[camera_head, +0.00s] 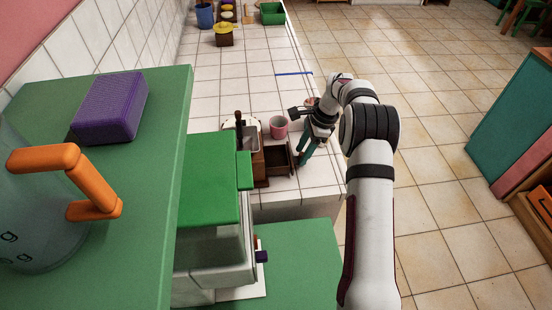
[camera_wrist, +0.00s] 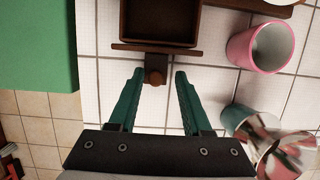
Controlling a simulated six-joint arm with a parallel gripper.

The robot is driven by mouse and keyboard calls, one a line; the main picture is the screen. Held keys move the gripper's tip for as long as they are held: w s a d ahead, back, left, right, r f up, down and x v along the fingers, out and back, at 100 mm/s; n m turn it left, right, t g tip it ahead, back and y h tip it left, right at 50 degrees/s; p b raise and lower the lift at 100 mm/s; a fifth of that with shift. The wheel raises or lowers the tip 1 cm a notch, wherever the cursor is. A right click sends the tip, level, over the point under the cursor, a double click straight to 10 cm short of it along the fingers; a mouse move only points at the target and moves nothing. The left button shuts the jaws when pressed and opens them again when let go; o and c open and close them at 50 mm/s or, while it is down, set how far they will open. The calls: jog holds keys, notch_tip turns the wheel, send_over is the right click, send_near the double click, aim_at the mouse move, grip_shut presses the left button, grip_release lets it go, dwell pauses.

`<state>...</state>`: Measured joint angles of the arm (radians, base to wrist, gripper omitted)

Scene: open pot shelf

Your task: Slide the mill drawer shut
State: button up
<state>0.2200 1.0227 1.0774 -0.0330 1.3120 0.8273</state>
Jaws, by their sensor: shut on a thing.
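The mill (camera_head: 259,170) is a dark brown wooden box on the white tiled counter in the head view. Its drawer (camera_head: 279,161) is pulled out toward the right. In the wrist view the open drawer (camera_wrist: 160,22) shows from above, empty where I can see it, with its front panel and round brown knob (camera_wrist: 155,76) facing me. My gripper (camera_wrist: 159,76) has its two green fingers on either side of the knob, shut on it. In the head view my gripper (camera_head: 303,157) is at the drawer's front.
A pink cup (camera_head: 278,127) stands behind the drawer; the wrist view shows it (camera_wrist: 261,45) at right, near a shiny metal vessel (camera_wrist: 255,130). A green-lidded container (camera_head: 210,180) is left of the mill. The counter's front edge is close below the drawer.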

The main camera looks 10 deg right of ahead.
aim_at(277, 163)
jog(key=shift+s+f, duration=0.4)
jog(key=shift+f, duration=0.45)
jog(key=shift+a, duration=3.4)
jog(key=shift+o, duration=1)
jog(key=shift+c, duration=0.2)
jog(key=shift+r, duration=0.1)
jog(key=shift+w+r, duration=0.15)
jog(key=shift+r, duration=2.4)
jog(key=shift+r, duration=0.15)
